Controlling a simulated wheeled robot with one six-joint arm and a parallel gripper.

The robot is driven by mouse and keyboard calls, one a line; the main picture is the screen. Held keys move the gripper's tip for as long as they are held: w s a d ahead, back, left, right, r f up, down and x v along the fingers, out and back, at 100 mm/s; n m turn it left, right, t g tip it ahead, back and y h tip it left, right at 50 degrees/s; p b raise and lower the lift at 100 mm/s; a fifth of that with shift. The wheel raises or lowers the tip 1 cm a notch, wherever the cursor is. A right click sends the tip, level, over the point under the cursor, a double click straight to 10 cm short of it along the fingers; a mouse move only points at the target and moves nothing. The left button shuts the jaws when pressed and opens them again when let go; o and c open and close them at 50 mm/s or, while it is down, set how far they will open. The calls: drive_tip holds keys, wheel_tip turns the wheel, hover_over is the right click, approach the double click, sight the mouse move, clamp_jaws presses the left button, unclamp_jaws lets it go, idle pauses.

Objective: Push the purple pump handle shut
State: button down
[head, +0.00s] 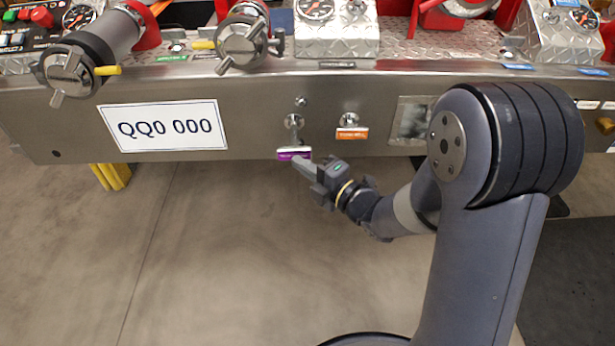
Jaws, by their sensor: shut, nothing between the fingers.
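The purple pump handle (288,154) sticks out from the lower part of the steel bumper panel, on a rod below a round fitting. My gripper (299,163) is shut and empty. Its fingertips are at the right part of the purple handle and overlap it in the head view. I cannot tell whether they touch it.
An orange handle (351,133) sits on the bumper (250,140) just right of the purple one. A white plate (163,126) reading QQ0 000 is to the left. Capped pipe outlets (243,42) project above. The concrete floor (220,250) in front is clear.

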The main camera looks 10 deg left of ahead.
drive_tip(key=shift+w, duration=0.2)
drive_tip(key=w+a+b, duration=0.1)
drive_tip(key=w+b, duration=0.1)
drive_tip(key=w, duration=0.5)
drive_tip(key=shift+w+a+r, duration=0.15)
drive_tip(key=shift+w+a, duration=0.1)
drive_tip(key=shift+a, duration=0.15)
